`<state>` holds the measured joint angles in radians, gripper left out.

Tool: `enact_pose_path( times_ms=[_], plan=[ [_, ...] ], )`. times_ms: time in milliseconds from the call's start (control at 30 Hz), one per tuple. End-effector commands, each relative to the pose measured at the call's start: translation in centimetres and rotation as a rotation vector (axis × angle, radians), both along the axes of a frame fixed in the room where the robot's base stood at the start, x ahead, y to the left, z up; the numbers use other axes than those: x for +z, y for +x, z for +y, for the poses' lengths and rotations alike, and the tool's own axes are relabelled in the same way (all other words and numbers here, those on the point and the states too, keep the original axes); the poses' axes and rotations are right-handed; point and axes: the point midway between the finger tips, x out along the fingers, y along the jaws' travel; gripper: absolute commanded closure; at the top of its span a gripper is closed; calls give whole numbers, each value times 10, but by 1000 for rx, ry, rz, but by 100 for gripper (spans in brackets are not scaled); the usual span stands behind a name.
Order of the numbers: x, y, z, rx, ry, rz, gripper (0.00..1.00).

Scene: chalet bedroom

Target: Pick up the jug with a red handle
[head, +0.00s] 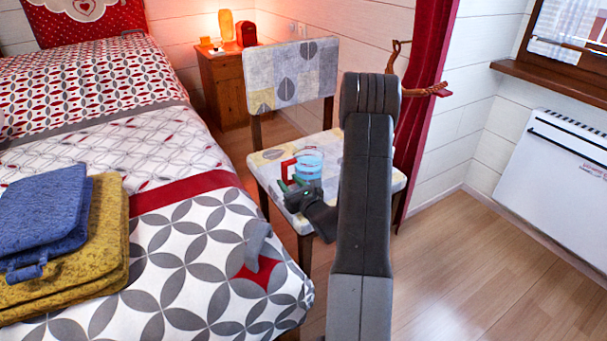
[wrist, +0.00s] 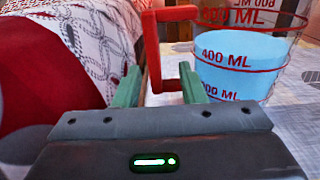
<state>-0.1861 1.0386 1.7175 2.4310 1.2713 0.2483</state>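The clear measuring jug (wrist: 245,60) with a red handle holds light blue liquid and has red volume marks. In the head view the jug (head: 311,161) stands upright on the chair seat. Its red handle (wrist: 151,50) points left, toward my gripper (wrist: 160,82). My gripper is open, with its green fingers apart. The handle's outer upright lies between the fingers in the wrist view, and I see no grip on it. In the head view my gripper (head: 291,185) is at the handle side of the jug, with my arm hiding part of the seat.
The patterned chair (head: 290,75) has its backrest behind the jug. The bed (head: 190,250) is at left, with blue and yellow folded items (head: 45,215) on it. A nightstand (head: 222,85) with a lamp stands behind. Open wooden floor (head: 480,270) lies at right, before a white heater (head: 565,165).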

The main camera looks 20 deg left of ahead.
Motion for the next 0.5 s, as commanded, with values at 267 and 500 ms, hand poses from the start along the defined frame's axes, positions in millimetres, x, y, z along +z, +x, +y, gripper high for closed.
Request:
enact_pose_path(
  times_ms=[267, 500],
  plan=[
    [0, 22, 33, 2, 1, -2, 63],
    [2, 25, 36, 1, 1, -1, 63]
  ],
)
